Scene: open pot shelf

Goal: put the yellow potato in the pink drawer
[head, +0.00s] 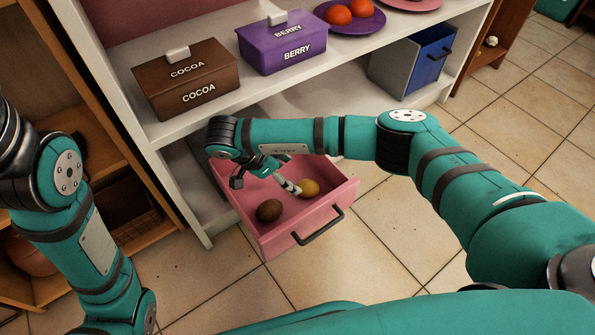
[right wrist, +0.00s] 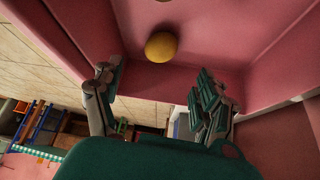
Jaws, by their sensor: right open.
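The pink drawer (head: 337,200) is pulled out of the lower shelf, and its pink walls fill much of the right wrist view (right wrist: 270,60). The yellow potato (head: 309,188) lies on the drawer floor towards the right; it also shows in the right wrist view (right wrist: 161,47). My right gripper (head: 290,187) is over the drawer, just left of the potato in the head view. In the right wrist view its two fingers (right wrist: 158,105) are spread with nothing between them, and the potato lies beyond them. My left gripper is out of view; only part of my left arm shows.
Above stand the brown COCOA box (head: 187,92), the purple BERRY box (head: 284,50) and a purple plate (head: 376,23) with oranges. A grey-and-blue drawer (head: 398,72) stands right. Tiled floor is clear in front.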

